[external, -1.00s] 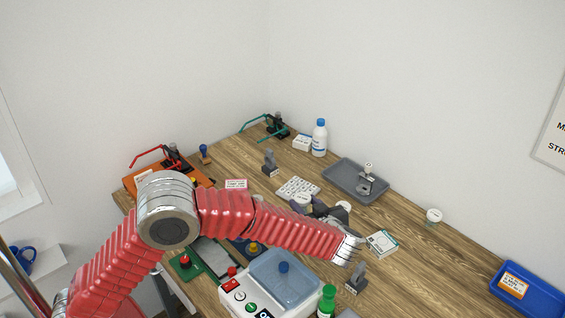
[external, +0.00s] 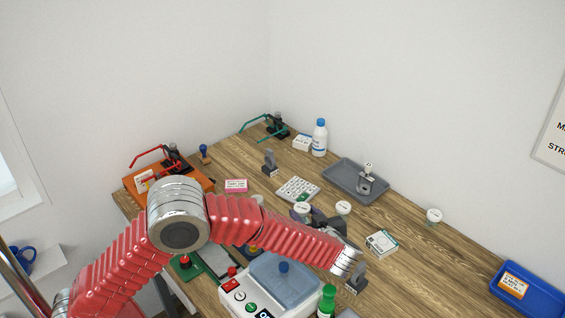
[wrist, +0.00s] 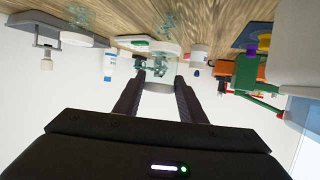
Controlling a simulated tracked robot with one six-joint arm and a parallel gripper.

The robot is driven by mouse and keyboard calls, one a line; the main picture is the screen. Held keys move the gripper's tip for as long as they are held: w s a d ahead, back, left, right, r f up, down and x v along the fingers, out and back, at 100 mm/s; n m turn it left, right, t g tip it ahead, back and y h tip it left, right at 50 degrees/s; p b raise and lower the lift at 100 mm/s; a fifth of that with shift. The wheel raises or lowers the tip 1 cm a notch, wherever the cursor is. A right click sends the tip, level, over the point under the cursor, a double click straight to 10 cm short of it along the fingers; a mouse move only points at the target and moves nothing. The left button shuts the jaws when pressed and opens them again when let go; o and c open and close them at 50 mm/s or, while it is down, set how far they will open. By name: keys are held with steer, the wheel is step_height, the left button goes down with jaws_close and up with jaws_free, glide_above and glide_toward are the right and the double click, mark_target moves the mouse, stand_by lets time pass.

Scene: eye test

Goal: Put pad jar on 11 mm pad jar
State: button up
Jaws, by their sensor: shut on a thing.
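A clear jar with a white lid and teal-green pads inside (wrist: 153,70) is between the fingers of my gripper (wrist: 158,84) in the wrist view. My gripper (external: 311,220) is shut on it. In the external view the held jar's white lid (external: 303,206) shows at the fingertips, beside the white tray. Another white-lidded jar (external: 343,208) stands just right of my gripper, and one more (external: 434,215) stands alone farther right. A pale lid (external: 257,199) shows partly behind my arm. The lid labels are too small to read, so I cannot tell which is the 11 mm jar.
A white compartment tray (external: 298,189) lies close behind the held jar. A grey tray (external: 345,178) with a metal fixture is at the back. A white carton (external: 381,243) and a grey stand (external: 356,279) are right of my arm. The right-hand table is mostly clear.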

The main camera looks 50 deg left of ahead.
steer(key=o, duration=1.1)
steer(key=shift+c, duration=0.2)
steer(key=shift+d+r, duration=0.15)
steer(key=v, duration=1.1)
steer(key=shift+s+d, duration=0.2)
steer(key=shift+d, duration=0.1)
steer(key=shift+r, duration=0.1)
